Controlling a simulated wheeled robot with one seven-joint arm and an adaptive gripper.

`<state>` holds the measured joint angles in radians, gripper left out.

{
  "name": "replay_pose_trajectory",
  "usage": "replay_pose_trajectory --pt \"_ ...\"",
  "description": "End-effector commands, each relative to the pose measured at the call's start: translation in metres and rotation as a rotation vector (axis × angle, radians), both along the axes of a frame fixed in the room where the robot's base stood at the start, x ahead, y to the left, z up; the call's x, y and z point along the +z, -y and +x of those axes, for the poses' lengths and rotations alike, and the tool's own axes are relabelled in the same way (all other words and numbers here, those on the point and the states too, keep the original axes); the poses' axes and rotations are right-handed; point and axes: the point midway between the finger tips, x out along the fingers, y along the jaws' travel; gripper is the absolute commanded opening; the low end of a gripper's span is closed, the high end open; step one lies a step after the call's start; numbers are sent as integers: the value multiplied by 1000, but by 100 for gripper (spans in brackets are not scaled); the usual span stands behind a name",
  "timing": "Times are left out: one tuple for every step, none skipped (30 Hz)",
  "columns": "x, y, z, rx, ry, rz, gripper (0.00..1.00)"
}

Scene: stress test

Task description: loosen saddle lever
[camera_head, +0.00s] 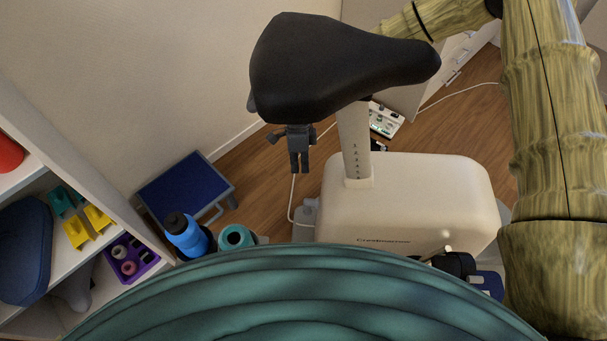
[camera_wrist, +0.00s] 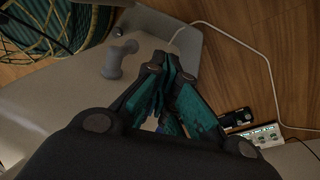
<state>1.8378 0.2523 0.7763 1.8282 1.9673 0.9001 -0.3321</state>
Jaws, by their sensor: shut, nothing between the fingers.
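The black saddle (camera_head: 340,70) sits on a light post (camera_head: 354,145) that rises from the cream body (camera_head: 410,190) of an exercise bike. A grey knob-like handle (camera_wrist: 121,60) stands at the bike's side in the wrist view; a grey part also shows beside the body in the head view (camera_head: 309,210). I cannot tell for sure that this is the saddle lever. My gripper (camera_head: 299,168) hangs below the saddle's left part, fingers pointing down, shut and empty. In the wrist view its fingers (camera_wrist: 168,88) are together, to the right of the handle and apart from it in the picture.
A blue step stool (camera_head: 187,190), a blue bottle (camera_head: 187,238) and a shelf (camera_head: 95,245) stand at the left. The wall is behind.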

Motion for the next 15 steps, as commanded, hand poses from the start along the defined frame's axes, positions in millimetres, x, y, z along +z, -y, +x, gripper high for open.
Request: replay_pose_trajectory --pt "-9 0 -2 0 -1 -2 0" --pt "-13 1 -3 1 -1 -3 0" --pt "-20 1 -4 0 -1 -2 0" --pt "-25 1 -5 1 -1 -2 0" --pt "-29 1 -6 0 0 -2 0" --pt "-36 2 -8 1 -1 -3 0" --pt "-41 2 -9 -1 -1 -2 0" --pt "-46 3 -10 -2 -1 -2 0" --pt "-53 3 -12 -2 -1 -2 0" --pt "-57 3 -13 -3 -1 -3 0" --pt "-62 3 -14 -2 0 -3 0" --pt "-68 4 -15 -3 0 -2 0" --pt "-73 4 -16 -2 0 -3 0" --pt "-78 5 -18 -3 -1 -3 0" --pt "-84 5 -19 -4 -1 -2 0"
